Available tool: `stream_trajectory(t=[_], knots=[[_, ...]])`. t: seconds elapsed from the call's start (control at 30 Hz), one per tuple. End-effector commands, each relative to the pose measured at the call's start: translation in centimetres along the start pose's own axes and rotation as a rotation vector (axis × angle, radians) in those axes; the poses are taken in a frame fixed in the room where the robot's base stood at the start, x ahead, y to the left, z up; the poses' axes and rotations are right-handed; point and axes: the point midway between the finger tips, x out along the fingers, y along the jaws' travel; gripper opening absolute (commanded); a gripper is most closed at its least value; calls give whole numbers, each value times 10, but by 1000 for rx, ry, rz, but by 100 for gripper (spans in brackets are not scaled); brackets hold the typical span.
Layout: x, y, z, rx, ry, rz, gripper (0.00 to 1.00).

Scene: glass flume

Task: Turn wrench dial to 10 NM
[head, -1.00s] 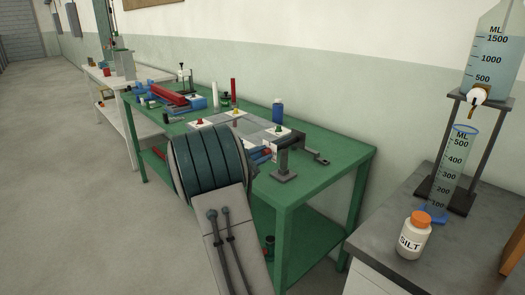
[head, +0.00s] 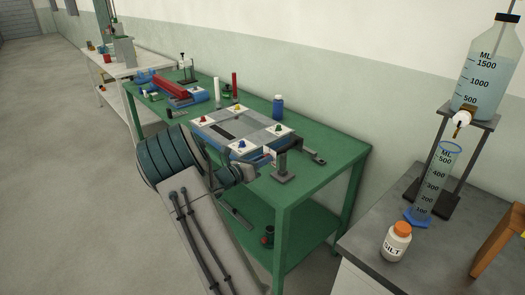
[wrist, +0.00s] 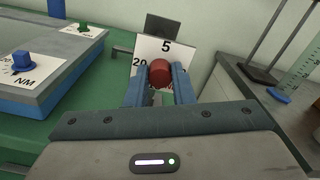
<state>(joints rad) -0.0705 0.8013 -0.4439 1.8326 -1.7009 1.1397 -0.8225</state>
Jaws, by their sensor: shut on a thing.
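In the wrist view, a red dial knob (wrist: 159,71) sits in front of a white dial plate (wrist: 165,49) marked 5 at the top and 20 at the left. The blue fingers of my gripper (wrist: 159,78) are shut on the knob, one on each side. The rest of the plate is hidden behind the knob and fingers, and no pointer can be made out. In the head view, the plate (head: 270,153) is a small white patch on a dark stand (head: 283,168) at the green bench's front right corner. My arm hides most of the gripper there.
A grey and blue frame (head: 262,124) with several white dial plates and coloured knobs lies left of the stand on the green bench (head: 325,142). A blue bottle (head: 278,106) stands behind it. A grey counter (head: 365,250) with a silt jar (head: 396,243) is at right.

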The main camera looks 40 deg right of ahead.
Motion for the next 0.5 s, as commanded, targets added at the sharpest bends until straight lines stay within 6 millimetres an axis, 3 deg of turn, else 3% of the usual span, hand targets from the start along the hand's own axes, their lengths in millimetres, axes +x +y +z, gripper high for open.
stream_trajectory(t=[0.03, 0.5], knots=[[0, -2, 7, -44, -2, 1, 0], [0, 0, 3, -362, -1, 0, 0]])
